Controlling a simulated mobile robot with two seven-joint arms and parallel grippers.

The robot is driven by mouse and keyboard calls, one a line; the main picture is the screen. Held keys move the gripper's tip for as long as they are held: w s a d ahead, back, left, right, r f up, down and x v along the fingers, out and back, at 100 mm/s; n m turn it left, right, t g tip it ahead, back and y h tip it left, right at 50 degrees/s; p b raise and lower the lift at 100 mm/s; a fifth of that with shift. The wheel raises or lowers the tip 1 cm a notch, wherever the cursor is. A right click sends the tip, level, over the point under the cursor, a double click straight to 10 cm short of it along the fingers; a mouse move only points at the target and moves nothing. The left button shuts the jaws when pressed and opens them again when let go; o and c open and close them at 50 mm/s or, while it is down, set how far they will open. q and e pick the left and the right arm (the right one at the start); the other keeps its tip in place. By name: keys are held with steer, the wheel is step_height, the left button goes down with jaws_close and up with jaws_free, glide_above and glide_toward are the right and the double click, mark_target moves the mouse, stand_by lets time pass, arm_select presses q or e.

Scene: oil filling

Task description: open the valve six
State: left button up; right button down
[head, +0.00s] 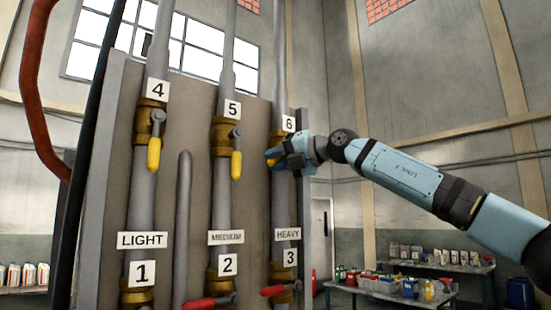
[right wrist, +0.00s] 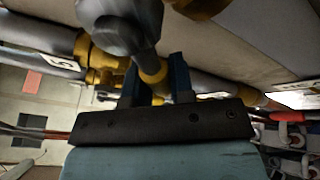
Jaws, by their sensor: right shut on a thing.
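Valve six is marked by a white "6" label (head: 289,123) on the right-hand pipe of the panel in the head view. Its yellow handle (head: 273,162) shows only in part, since my right gripper (head: 276,156) covers it. The gripper is shut on this handle. In the right wrist view the yellow handle (right wrist: 154,76) passes between the two blue fingers of the gripper (right wrist: 156,82). The valve's brass body (head: 277,136) is partly hidden behind the gripper. My left gripper is not in view.
Valve four's yellow handle (head: 154,155) and valve five's yellow handle (head: 236,165) hang down to the left. Red handles of valve two (head: 199,303) and valve three (head: 272,291) sit lower. A table (head: 390,293) with bottles stands at the back right.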

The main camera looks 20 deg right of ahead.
steer(key=c, duration=1)
jaws_free()
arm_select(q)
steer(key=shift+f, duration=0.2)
arm_select(e)
steer(key=shift+s+d, duration=0.15)
steer(key=shift+d, duration=0.05)
arm_select(q)
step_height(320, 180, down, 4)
steer(key=b, duration=0.4)
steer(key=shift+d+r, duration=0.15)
arm_select(e)
steer(key=v, duration=1.3)
steer(key=shift+s+d+r, duration=0.1)
steer(key=shift+r, duration=0.05)
steer(key=shift+c, duration=0.2)
